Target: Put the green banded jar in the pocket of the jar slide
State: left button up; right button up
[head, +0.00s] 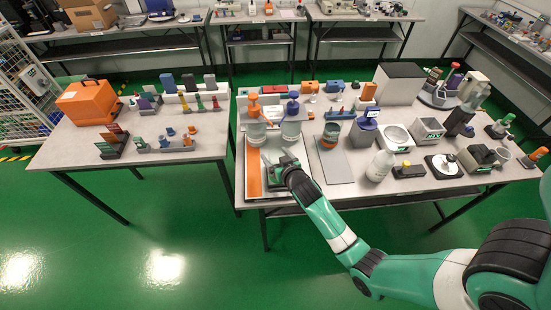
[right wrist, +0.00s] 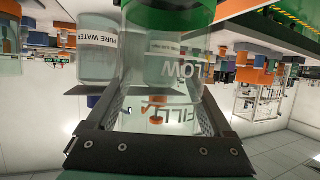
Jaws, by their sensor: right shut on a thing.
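In the right wrist view, the green banded jar (right wrist: 160,75) is clear, with a broad green band at the top of the picture. My right gripper (head: 284,165) is shut on it; the jaws flank the jar in the wrist view (right wrist: 155,115). In the head view, the gripper hides most of the jar, in front of the two bottle dispensers. The slide seems to be the pale-framed base with an orange strip (head: 254,175) below them, left of the gripper. I cannot make out its pocket, or whether the jar touches the base. My left gripper is not in view.
An orange-banded jar (head: 329,137) stands on a grey board (head: 337,167) to the right. A white bottle (head: 380,166) stands farther right. The aisle left of the bench is clear.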

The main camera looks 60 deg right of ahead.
jog(key=shift+r, duration=0.15)
jog(key=o, duration=1.4)
jog(key=shift+f, duration=0.2)
jog(key=shift+s+a+r+p, duration=0.2)
jog(key=shift+r+p, duration=0.15)
jog(key=p+v, duration=0.3)
jog(key=v, duration=0.8)
jog(key=shift+s, duration=0.2)
jog(key=shift+a, duration=0.1)
